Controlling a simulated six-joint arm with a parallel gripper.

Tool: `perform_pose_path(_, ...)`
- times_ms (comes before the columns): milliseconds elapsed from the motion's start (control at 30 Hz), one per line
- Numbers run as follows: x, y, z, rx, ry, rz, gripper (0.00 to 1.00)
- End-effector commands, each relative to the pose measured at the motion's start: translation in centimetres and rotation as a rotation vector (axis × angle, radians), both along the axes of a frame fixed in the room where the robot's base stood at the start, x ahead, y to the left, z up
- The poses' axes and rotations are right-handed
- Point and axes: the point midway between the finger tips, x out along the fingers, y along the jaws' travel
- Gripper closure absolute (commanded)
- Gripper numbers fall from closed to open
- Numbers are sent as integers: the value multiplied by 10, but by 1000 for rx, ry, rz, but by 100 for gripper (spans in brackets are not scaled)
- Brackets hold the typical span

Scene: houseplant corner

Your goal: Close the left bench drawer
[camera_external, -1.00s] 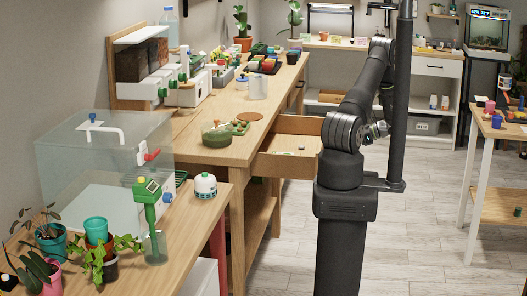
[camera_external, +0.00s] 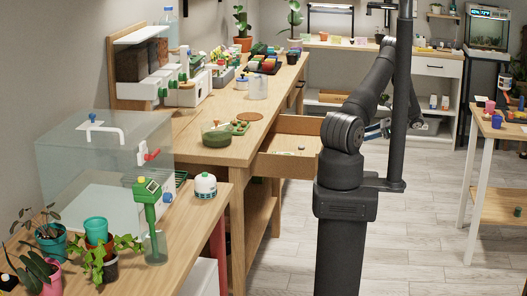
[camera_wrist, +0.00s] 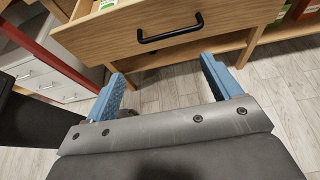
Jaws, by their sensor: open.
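The left bench drawer (camera_external: 286,164) is pulled out from the wooden bench, and its open top shows in the external view. Its wooden front (camera_wrist: 215,14) with a black bar handle (camera_wrist: 170,29) fills the upper part of the wrist view. My gripper (camera_wrist: 162,80) is open and empty, its two blue fingers spread wide and pointing toward the drawer front. The handle lies beyond the fingertips, roughly between them, and no contact shows. In the external view my arm hides much of the gripper.
A small pale item (camera_external: 301,149) lies in the drawer. The bench top (camera_external: 222,103) carries a green-filled bowl, pots and dispensers. A lower shelf (camera_external: 262,208) sits under the bench. The tiled floor (camera_external: 428,225) is clear around my column.

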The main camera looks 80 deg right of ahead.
Motion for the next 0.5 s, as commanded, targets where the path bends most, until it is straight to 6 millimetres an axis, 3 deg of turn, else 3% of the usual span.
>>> perform_pose_path(33,0,0,0,0,0,0,28)
perform_pose_path(267,0,5,-4,6,-11,1,73)
perform_pose_path(367,-1,36,-26,23,-76,10,92)
perform_pose_path(400,-1,54,-37,29,-117,15,100)
perform_pose_path(500,4,101,-59,30,-235,18,100)
